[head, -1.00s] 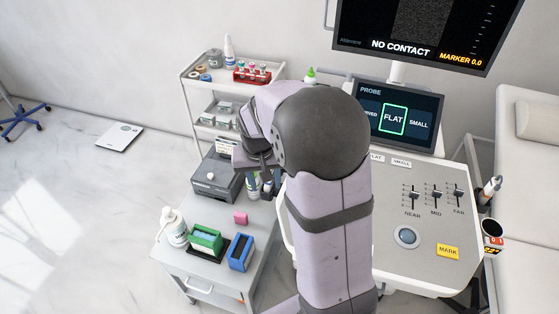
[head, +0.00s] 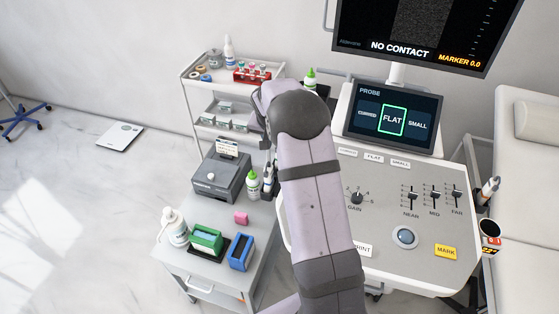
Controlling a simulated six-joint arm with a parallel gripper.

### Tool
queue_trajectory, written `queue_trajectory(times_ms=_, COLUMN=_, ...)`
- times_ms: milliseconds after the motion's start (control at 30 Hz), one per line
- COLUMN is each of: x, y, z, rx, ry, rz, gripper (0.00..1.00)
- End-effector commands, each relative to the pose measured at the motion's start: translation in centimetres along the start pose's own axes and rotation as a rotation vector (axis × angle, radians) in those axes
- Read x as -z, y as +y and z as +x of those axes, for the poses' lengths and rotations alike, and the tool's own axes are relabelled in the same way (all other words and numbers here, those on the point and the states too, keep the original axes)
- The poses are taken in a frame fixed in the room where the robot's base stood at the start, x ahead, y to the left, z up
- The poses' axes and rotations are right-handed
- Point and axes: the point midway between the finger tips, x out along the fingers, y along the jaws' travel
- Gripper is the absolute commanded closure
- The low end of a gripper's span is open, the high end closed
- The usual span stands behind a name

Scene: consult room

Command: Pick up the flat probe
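The touch panel (head: 392,119) lights the word FLAT in a green frame. I cannot clearly make out the flat probe. A slim white and dark item (head: 268,178) stands by the green-capped bottle at the console's left side, partly behind my arm; I cannot tell if it is a probe. A white probe-like item (head: 489,188) stands in a holder on the console's right side. My arm reaches up and away over the console's left edge. Only a dark sliver of my gripper (head: 264,142) shows; its fingertips and anything between them are hidden behind my wrist.
A shelved trolley (head: 189,74) stands behind. The console (head: 385,220) is right.

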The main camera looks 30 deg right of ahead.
Motion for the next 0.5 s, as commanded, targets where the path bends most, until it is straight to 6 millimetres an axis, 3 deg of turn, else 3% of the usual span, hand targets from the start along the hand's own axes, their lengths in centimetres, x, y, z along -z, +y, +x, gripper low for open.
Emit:
queue_trajectory(times_ms=267, x=0.0, y=0.0, z=0.6, rx=0.0, ry=0.0, rz=-0.001, gripper=0.59)
queue_trajectory(times_ms=500, x=0.0, y=0.0, z=2.7, rx=-0.001, ry=-0.003, rz=-0.001, gripper=0.59)
